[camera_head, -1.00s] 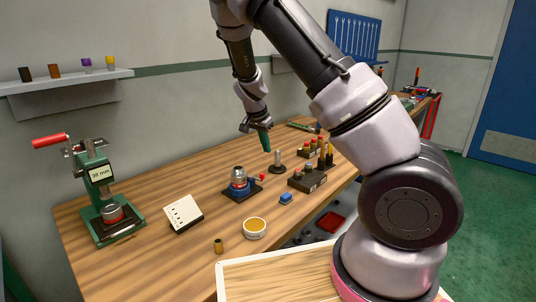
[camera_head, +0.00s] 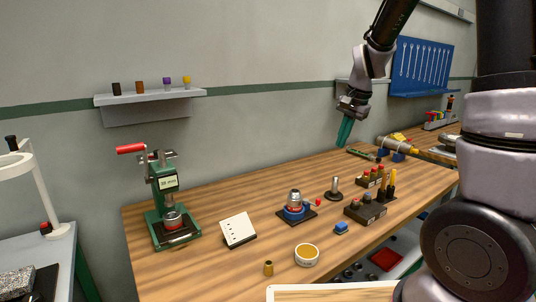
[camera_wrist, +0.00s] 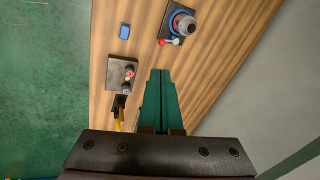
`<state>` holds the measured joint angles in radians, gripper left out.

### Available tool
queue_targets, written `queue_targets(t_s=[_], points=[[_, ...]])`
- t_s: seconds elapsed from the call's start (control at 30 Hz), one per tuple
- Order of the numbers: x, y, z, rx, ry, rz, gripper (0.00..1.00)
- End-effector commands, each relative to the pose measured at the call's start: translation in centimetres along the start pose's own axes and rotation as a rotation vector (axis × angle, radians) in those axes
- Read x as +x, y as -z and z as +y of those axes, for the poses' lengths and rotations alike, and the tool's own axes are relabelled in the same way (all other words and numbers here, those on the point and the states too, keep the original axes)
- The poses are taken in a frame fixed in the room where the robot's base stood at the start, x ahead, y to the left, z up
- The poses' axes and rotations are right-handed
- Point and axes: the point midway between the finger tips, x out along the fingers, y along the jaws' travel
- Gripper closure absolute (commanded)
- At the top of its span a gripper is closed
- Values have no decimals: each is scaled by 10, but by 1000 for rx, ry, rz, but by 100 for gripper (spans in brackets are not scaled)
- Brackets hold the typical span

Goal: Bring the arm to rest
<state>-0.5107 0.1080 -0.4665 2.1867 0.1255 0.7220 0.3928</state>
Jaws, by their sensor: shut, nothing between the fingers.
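My gripper (camera_head: 345,131) hangs above the back of the wooden workbench (camera_head: 215,262), its green fingers pointing down and pressed together with nothing between them. In the wrist view my gripper (camera_wrist: 160,78) shows the two green fingers side by side over the bench top. My arm is raised and bent at the right of the head view. The fingers are clear of the bench and of the things on it.
A wall shelf (camera_head: 150,97) and blue tool board (camera_head: 421,66) are behind.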

Motion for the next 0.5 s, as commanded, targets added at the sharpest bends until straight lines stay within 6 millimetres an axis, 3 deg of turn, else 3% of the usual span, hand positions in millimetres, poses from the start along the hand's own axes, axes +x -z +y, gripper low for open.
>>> queue_targets(t_s=[0.03,0.2,0.4,0.5], points=[[-23,-5,6,-15,42,-2,100],[-87,-28,28,-108,146,18,100],[-149,-65,63,-237,226,106,100],[-170,-84,80,-302,240,165,100]])
